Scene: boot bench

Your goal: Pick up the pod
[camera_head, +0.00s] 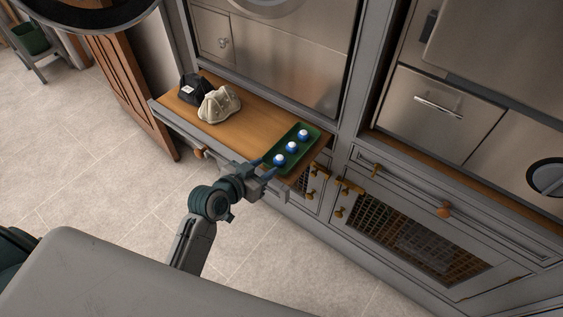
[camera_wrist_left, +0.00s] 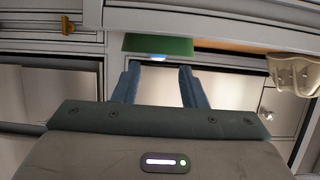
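Three small blue-and-white pods stand in a row on a dark green tray (camera_head: 307,149) at the right end of the wooden bench top: a near one (camera_head: 280,160), a middle one (camera_head: 292,147) and a far one (camera_head: 303,135). My left gripper (camera_head: 264,168) is open and empty at the tray's near edge, just short of the near pod. In the left wrist view the open fingers (camera_wrist_left: 157,70) point toward the green tray (camera_wrist_left: 158,43), and a sliver of a pod (camera_wrist_left: 158,57) shows between them. My right gripper is not in view.
Brass-handled mesh doors (camera_head: 415,240) stand to the right. The tiled floor (camera_head: 110,170) in front is clear.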

